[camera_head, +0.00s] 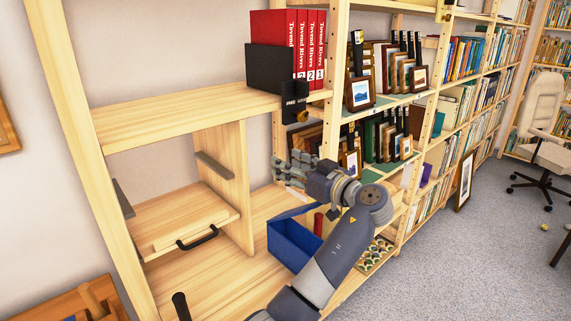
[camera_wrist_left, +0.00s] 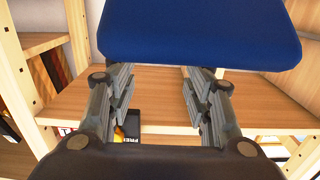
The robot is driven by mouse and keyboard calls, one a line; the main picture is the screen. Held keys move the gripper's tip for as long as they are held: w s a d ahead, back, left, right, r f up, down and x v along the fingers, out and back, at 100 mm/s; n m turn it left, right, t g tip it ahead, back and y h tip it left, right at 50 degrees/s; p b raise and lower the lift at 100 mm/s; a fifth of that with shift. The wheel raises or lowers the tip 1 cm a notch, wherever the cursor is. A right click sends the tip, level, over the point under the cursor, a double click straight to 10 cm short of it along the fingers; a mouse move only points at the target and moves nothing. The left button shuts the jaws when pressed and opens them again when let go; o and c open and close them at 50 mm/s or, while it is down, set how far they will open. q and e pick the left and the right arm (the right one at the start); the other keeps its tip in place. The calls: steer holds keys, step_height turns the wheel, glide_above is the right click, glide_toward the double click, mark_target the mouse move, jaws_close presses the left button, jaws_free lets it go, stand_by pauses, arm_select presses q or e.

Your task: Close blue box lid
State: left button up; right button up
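The blue box (camera_head: 290,246) stands on the wooden shelf in the head view, its top open and its dark blue inside showing. My right gripper is not in view.
A red cylinder (camera_head: 318,224) is beside the box, close to my arm. A wooden drawer front with a black handle (camera_head: 197,238) is to the left. Red binders (camera_head: 290,35) stand on the upper shelf. Framed prints (camera_head: 360,92) fill shelves at right.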

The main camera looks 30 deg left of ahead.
mark_target(317, 204)
arm_select(q)
steer(key=shift+f+b+v, duration=0.2)
steer(key=shift+b+v, duration=0.6)
steer(key=shift+v, duration=1.65)
steer(key=shift+b+v, duration=0.3)
steer(key=shift+v, duration=0.5)
steer(key=shift+f+b+v, duration=0.1)
steer(key=shift+b+v, duration=0.1)
steer(key=shift+v, duration=0.45)
steer(key=shift+f+b+v, duration=0.15)
steer(key=shift+b+v, duration=0.05)
steer(key=shift+v, duration=0.4)
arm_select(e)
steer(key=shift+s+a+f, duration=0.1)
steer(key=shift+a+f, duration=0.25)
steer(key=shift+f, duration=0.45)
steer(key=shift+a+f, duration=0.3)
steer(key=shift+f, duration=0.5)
arm_select(q)
steer(key=shift+s, duration=0.1)
steer(key=shift+b, duration=0.4)
steer(key=shift+d, duration=0.1)
steer(key=v, duration=0.8)
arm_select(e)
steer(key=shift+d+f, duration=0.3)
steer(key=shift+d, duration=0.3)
